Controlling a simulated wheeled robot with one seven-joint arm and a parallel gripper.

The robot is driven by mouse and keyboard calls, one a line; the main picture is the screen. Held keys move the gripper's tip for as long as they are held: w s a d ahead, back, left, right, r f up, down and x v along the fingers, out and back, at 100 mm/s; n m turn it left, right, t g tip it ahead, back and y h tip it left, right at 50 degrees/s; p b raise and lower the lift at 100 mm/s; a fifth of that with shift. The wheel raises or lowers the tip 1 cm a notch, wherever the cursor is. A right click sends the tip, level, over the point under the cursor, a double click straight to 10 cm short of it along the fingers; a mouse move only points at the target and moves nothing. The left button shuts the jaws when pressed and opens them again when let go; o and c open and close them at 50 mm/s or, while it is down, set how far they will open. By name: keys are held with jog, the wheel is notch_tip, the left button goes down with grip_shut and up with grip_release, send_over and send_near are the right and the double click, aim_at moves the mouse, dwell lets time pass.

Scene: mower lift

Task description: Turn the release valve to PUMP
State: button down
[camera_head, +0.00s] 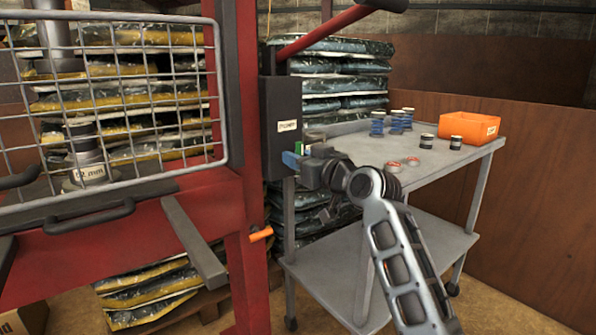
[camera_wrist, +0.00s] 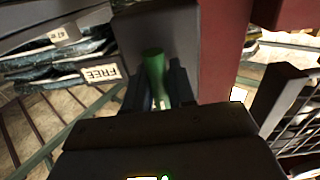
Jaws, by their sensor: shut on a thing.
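A black pump box (camera_head: 288,135) is fixed to the red press column, with a pale label (camera_head: 286,126) too small to read surely. The release valve's green handle (camera_wrist: 154,66) sticks out from the box in the wrist view, and a bit of it shows in the head view (camera_head: 299,148). My gripper (camera_wrist: 157,88) is shut on this handle, one finger on each side; in the head view the gripper (camera_head: 296,157) is at the box's lower front. A label reading FREE (camera_wrist: 101,75) appears upside down left of the handle. The handle's base is partly hidden.
The red press with a wire mesh guard (camera_head: 120,110) stands left. An orange grip (camera_head: 261,234) juts from its column below the box. A grey trolley (camera_head: 440,172) at right holds an orange bin (camera_head: 469,127), blue and dark cans and rings. Bagged stacks stand behind.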

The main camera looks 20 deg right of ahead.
jog(key=shift+n+b, duration=0.7)
jog(key=shift+n, duration=0.2)
jog(key=c, duration=0.9)
grip_release()
jog(key=shift+c, duration=0.2)
jog(key=p+v, duration=0.1)
jog(key=v, duration=0.6)
jog(key=shift+s+d, duration=0.15)
jog(key=shift+s, duration=0.2)
